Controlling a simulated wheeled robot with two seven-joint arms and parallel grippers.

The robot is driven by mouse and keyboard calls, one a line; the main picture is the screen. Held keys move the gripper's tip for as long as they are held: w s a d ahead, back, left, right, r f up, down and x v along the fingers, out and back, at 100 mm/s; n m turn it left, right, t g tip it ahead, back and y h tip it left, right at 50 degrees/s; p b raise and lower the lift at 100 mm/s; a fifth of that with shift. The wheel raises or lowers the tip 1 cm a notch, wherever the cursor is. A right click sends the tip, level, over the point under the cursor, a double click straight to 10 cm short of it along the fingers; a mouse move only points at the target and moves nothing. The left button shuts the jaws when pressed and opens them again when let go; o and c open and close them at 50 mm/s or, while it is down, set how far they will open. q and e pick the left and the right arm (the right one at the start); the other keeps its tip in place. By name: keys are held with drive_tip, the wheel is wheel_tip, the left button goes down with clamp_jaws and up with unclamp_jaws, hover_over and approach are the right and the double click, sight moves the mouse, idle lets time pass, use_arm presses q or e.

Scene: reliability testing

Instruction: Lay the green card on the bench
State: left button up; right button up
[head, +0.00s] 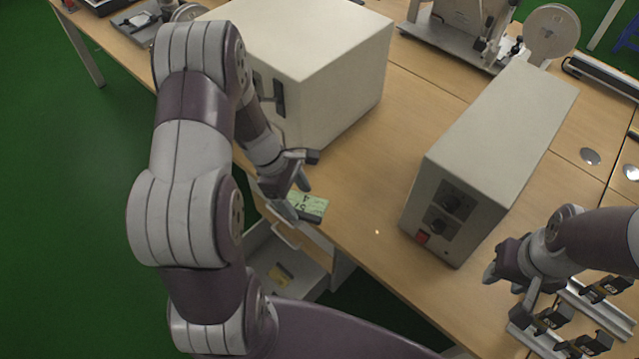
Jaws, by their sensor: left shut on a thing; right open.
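The green card (310,208) has dark markings on it and shows at the front edge of the wooden bench (365,205). My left gripper (292,200) is shut on the card's left part, above an open drawer. I cannot tell whether the card touches the bench top. My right gripper (507,291) is open and empty at the right, near the bench's front edge and the metal rails.
A large light box (320,50) stands behind my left gripper. A smaller box (500,140) with knobs and a red switch stands right of centre. An open drawer (290,262) holds a yellow item (279,275). Rails with black clamps (560,325) lie at lower right. Bench between the boxes is clear.

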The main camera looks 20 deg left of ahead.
use_arm(q)
drive_tip(key=w+f, duration=0.2)
drive_tip(key=w, duration=0.1)
drive_tip(key=w+f, duration=0.1)
drive_tip(key=w, duration=0.2)
drive_tip(key=w+f, duration=0.2)
drive_tip(key=w, duration=0.1)
drive_tip(key=shift+w+f+p, duration=0.2)
drive_tip(key=shift+f+p, duration=0.1)
drive_tip(key=shift+w+a+f, duration=0.1)
drive_tip(key=shift+w+f, duration=0.1)
wheel_tip(320, 180, down, 4)
drive_tip(key=shift+r, duration=0.15)
drive_tip(key=shift+f, duration=0.25)
drive_tip(key=o, duration=1)
drive_tip(key=shift+o, duration=0.2)
drive_tip(key=shift+s, duration=0.1)
